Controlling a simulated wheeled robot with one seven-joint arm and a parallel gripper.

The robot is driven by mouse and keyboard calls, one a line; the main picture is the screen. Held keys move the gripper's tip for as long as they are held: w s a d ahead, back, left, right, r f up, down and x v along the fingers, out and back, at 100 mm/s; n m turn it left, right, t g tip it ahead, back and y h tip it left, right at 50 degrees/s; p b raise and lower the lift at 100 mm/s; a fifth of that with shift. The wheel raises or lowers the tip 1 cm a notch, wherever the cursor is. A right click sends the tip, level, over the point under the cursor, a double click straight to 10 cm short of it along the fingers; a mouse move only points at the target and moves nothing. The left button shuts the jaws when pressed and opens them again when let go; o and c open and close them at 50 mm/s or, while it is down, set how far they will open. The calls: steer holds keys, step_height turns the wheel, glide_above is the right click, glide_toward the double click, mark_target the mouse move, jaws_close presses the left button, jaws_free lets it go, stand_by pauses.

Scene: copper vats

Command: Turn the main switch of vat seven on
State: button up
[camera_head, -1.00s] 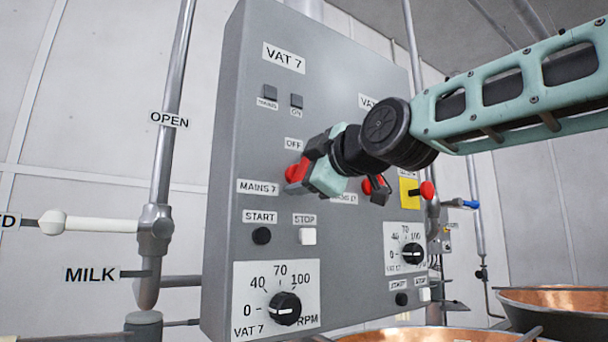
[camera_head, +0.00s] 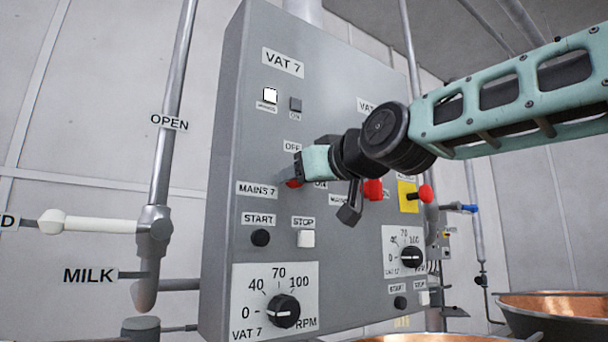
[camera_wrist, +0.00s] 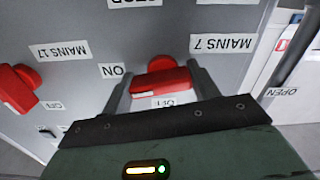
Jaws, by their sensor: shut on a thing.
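The red main switch (camera_head: 294,184) of vat seven is on the grey panel, between the OFF label and the MAINS 7 label (camera_head: 257,189). My gripper (camera_wrist: 161,82) is shut on this switch (camera_wrist: 160,78), one finger at each end of its red handle. In the wrist view, which is upside down, the handle lies crosswise, in line with the ON label (camera_wrist: 112,71) beside it. In the camera_head view my gripper (camera_head: 290,174) hides most of the switch. The lamp (camera_head: 270,96) under the VAT 7 sign is lit white.
A second red mains switch (camera_head: 373,190) is close on the right, also in the wrist view (camera_wrist: 17,88). Below are a black start button (camera_head: 260,238), a white stop button (camera_head: 306,239) and a speed knob (camera_head: 284,311). A red emergency-type button (camera_head: 424,194) sits on yellow.

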steer(key=shift+f+m, duration=0.15)
steer(key=shift+m, duration=0.95)
steer(key=o, duration=1)
steer(key=shift+b+v, duration=6.9)
steer(key=shift+v, duration=1.8)
